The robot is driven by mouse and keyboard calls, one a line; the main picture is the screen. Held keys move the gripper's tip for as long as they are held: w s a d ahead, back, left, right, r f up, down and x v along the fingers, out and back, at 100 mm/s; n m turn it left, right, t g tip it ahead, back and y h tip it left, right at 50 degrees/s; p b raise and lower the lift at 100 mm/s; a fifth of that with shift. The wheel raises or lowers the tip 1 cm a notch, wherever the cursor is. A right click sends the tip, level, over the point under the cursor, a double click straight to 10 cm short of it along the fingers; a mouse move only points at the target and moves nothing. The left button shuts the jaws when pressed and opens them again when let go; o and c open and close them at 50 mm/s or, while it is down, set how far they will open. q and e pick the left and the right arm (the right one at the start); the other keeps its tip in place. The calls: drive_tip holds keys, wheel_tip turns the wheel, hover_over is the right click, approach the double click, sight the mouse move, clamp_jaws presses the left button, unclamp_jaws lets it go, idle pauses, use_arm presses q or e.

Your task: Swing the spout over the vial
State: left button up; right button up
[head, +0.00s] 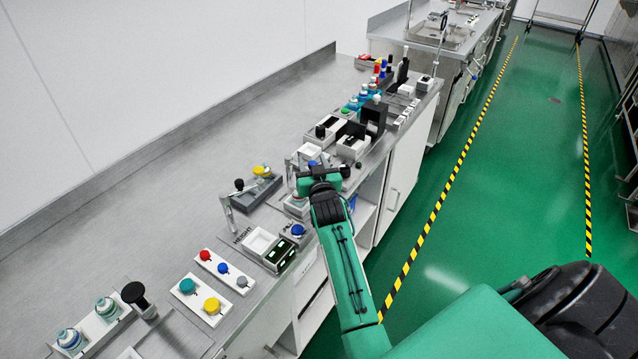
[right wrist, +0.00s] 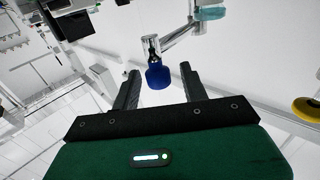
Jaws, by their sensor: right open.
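A chrome spout arm (right wrist: 181,37) with a blue knob (right wrist: 157,76) at its near end shows in the right wrist view. My right gripper (right wrist: 159,74) is open, with one finger on each side of the knob. In that view the knob appears between the fingers, and I cannot tell if they touch it. A pale teal, glassy piece (right wrist: 211,13) shows beside the metal post. In the head view my right gripper (head: 318,176) is over the bench's front edge and partly hides the spout's station. I cannot pick out the vial for certain. My left gripper is out of view.
A dark tray with a yellow knob (head: 262,170) and a metal lever stands left of the gripper. A white box (head: 259,241) and a blue button (head: 297,229) are nearer. Boxes and coloured bottles crowd the bench beyond. The back of the bench (head: 170,190) is clear.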

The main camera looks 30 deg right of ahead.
drive_tip(key=b+v, duration=0.2)
drive_tip(key=v, duration=0.9)
drive_tip(key=shift+s, duration=0.3)
drive_tip(key=shift+a, duration=0.1)
drive_tip(key=shift+c, duration=0.3)
